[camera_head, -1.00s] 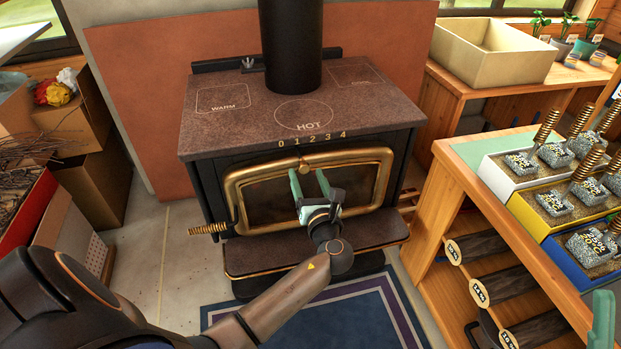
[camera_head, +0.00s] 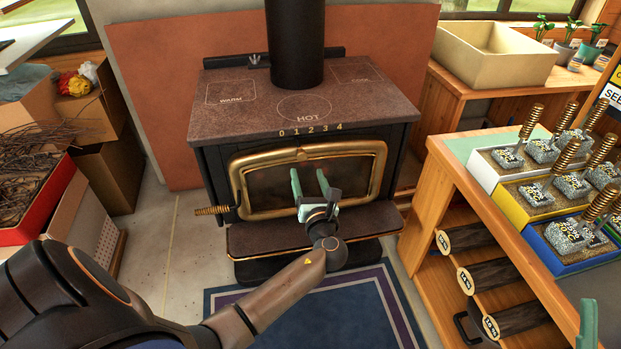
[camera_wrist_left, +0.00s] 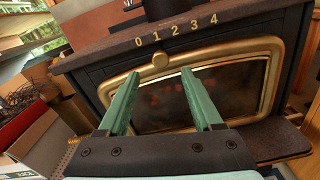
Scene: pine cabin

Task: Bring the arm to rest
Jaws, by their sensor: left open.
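My left gripper (camera_head: 309,178) is open and empty, its two green fingers pointing at the stove. In the head view it overlaps the lower part of the stove's brass-framed glass door (camera_head: 270,185). In the left wrist view the open fingers (camera_wrist_left: 160,85) show in front of the same door (camera_wrist_left: 228,90), with nothing between them. I cannot tell the exact gap to the door. A green finger of my right gripper (camera_head: 587,325) shows at the lower right edge; the rest of it is out of frame.
The black wood stove (camera_head: 237,118) stands ahead, with a ledge (camera_head: 260,238) below its door. Boxes and a red crate of twigs (camera_head: 50,205) are at left. A blue rug (camera_head: 340,315) covers the floor.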

